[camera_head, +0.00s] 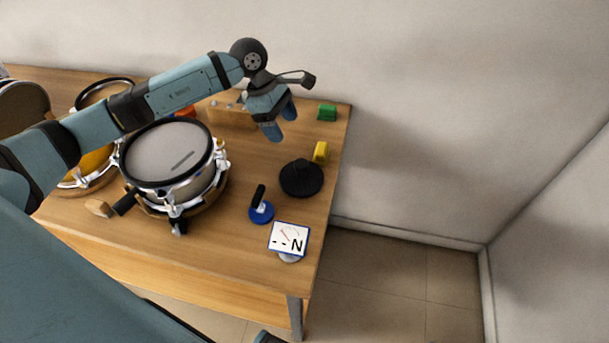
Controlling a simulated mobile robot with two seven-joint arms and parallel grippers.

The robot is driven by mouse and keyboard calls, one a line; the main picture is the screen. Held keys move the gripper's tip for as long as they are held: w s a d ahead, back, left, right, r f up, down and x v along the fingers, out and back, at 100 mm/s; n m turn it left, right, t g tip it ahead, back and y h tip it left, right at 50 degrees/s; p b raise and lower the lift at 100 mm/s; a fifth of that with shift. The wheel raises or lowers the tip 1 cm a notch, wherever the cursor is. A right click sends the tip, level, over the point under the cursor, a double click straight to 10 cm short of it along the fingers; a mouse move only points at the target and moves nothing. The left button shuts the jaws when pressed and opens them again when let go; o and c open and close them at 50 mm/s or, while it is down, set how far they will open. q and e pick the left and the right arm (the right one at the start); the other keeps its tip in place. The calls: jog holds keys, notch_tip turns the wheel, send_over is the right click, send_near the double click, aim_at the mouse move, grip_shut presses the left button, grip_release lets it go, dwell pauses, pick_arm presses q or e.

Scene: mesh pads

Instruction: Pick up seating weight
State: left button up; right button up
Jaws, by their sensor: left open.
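A black round disc with a raised knob (301,179), which looks like the seating weight, stands on the right part of the wooden table (235,245). My left gripper (281,121) is open and empty. It hangs above the back right of the table, farther back than the black disc and apart from it. My left arm reaches in from the left across the drum. My right gripper does not show.
A drum with a grey head (168,155) stands at the middle left. A blue round tool with a black handle (261,211) and a gauge marked N (289,239) stand in front of the disc. A yellow block (320,152) is close behind it; a green block (327,112) is farther back.

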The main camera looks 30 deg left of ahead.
aim_at(301, 162)
pick_arm(q)
jog(key=x, duration=0.8)
jog(key=shift+f+p, duration=0.15)
jog(key=shift+p, duration=0.25)
jog(key=p+x, duration=0.1)
jog(key=x, duration=0.4)
jog(key=shift+s+a+f, duration=0.1)
grip_shut()
